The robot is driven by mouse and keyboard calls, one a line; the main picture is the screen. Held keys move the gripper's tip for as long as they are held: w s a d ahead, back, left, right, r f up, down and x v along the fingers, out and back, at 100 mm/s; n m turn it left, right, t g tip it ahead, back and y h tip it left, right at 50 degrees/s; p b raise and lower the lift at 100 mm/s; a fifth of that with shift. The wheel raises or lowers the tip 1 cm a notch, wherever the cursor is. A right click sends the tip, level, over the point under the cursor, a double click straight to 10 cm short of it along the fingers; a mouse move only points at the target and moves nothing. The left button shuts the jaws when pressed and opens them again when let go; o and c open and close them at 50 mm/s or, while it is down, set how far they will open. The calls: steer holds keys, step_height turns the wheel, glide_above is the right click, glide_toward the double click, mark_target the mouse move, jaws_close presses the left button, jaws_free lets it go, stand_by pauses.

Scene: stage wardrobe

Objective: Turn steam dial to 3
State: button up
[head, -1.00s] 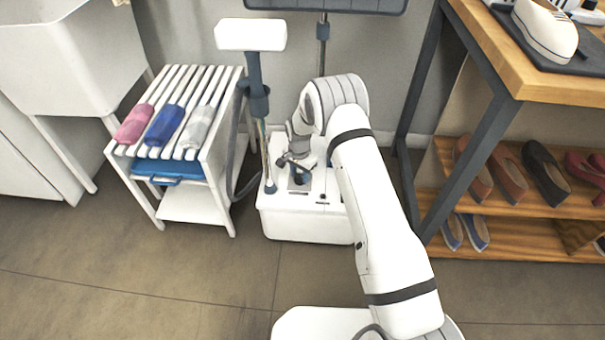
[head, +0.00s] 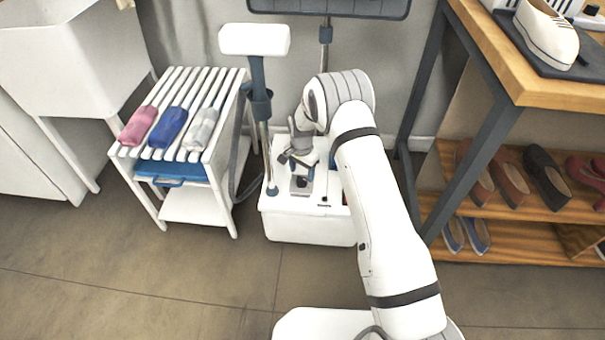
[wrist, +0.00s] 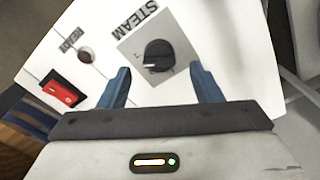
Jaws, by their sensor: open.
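The steam dial (wrist: 158,54) is a round black knob on a grey square plate (wrist: 130,47), beside the printed word STEAM. It sits on top of the white steamer base (head: 300,227); in the head view the dial (head: 302,183) shows small and dark. My gripper (wrist: 160,75) is open and empty, its two blue fingers spread to either side of the dial's near edge in the wrist view. In the head view my gripper (head: 298,160) is above the dial, apart from it. I cannot read the dial's numbers or its setting.
A red rocker switch (wrist: 62,88) and a round READY lamp (wrist: 85,55) are on the same panel. The steamer's upright pole (head: 265,150) stands close left of my gripper. A white slatted rack (head: 185,205) is further left; a wooden shoe shelf (head: 510,225) is at right.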

step_height(320, 180, up, 5)
steer(key=shift+r+p, duration=0.1)
steer(key=shift+p, duration=0.45)
steer(key=shift+r, duration=0.15)
step_height(320, 180, up, 17)
steer(key=n+p, duration=0.1)
steer(key=p, duration=0.5)
glide_above(302, 178)
steer(key=s+d, duration=0.2)
steer(key=d, duration=0.2)
steer(key=s+d+r+n+t+p, duration=0.1)
steer(key=s+d+r+p, duration=0.25)
steer(key=r, duration=0.55)
steer(key=s+d+r+n+p, duration=0.1)
steer(key=s+d+r+p, duration=0.25)
steer(key=r, duration=0.65)
steer(key=s+d+r+n+p, duration=0.1)
steer(key=s+d+r+p, duration=0.2)
steer(key=s+r, duration=0.5)
steer(key=s+d+r+n+t+p, duration=0.1)
steer(key=s+d+r+p, duration=0.2)
steer(key=s+r+p, duration=0.3)
steer(key=s+d+r+n+p, duration=0.1)
steer(key=s+d+r+p, duration=0.1)
steer(key=s+r+p, duration=0.3)
steer(key=s+r, duration=0.4)
steer(key=s, duration=0.3)
steer(key=shift+s+d+r+n+t, duration=0.3)
steer(key=shift+d, duration=0.1)
